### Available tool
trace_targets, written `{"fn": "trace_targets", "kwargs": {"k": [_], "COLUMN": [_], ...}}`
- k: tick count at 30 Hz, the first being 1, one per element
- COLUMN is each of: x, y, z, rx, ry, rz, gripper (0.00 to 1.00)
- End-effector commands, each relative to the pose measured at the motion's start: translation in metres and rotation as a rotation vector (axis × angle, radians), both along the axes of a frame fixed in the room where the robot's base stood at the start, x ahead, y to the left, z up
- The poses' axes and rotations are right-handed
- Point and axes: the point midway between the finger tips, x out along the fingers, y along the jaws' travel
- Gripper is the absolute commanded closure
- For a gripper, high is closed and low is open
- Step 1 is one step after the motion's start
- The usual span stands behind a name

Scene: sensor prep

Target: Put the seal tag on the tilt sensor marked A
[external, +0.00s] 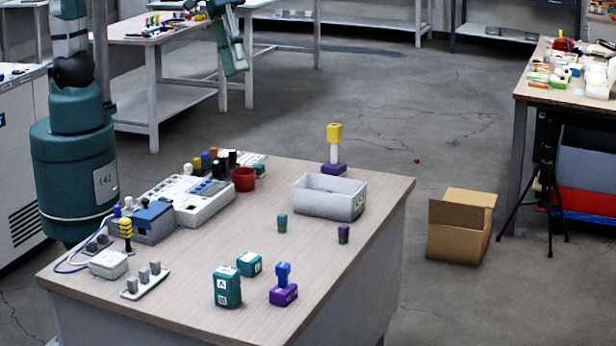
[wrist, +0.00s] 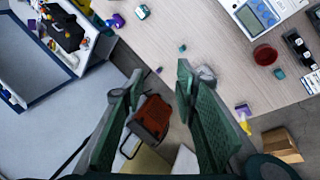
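A teal block form (external: 227,287) with white labels A above B stands upright near the table front in the external view; I cannot tell if it is one block or two stacked. A second teal block (external: 249,264) sits behind it. A purple block with a blue knob (external: 283,285) is to its right. None is clearly readable as the seal tag; a small teal piece (external: 282,222) and a small purple-and-green piece (external: 343,233) stand apart. In the wrist view my gripper (wrist: 160,85) is open, with nothing held between its teal fingers.
A white tray (external: 330,196) stands at the table's right side, with a purple block with a yellow top (external: 334,148) behind it. A red cup (external: 243,179), white instrument (external: 190,200) and grey connector strip (external: 142,281) occupy the left and back. The middle is mostly clear.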

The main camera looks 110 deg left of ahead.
Motion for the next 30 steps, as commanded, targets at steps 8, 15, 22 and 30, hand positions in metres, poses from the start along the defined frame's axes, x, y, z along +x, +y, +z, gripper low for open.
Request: {"fn": "trace_targets", "kwargs": {"k": [8, 15, 22, 30], "x": [-0.051, -0.093, -0.132, -0.177], "y": [0.031, 0.056, 0.076, 0.098], "z": [0.006, 0.005, 0.000, -0.013], "rx": [0.086, 0.167, 0.249, 0.352], "ry": [-0.074, -0.134, -0.185, -0.238], "rz": [-0.107, -0.201, -0.291, -0.397], "gripper": [0.71, 0.71, 0.71, 0.71]}}
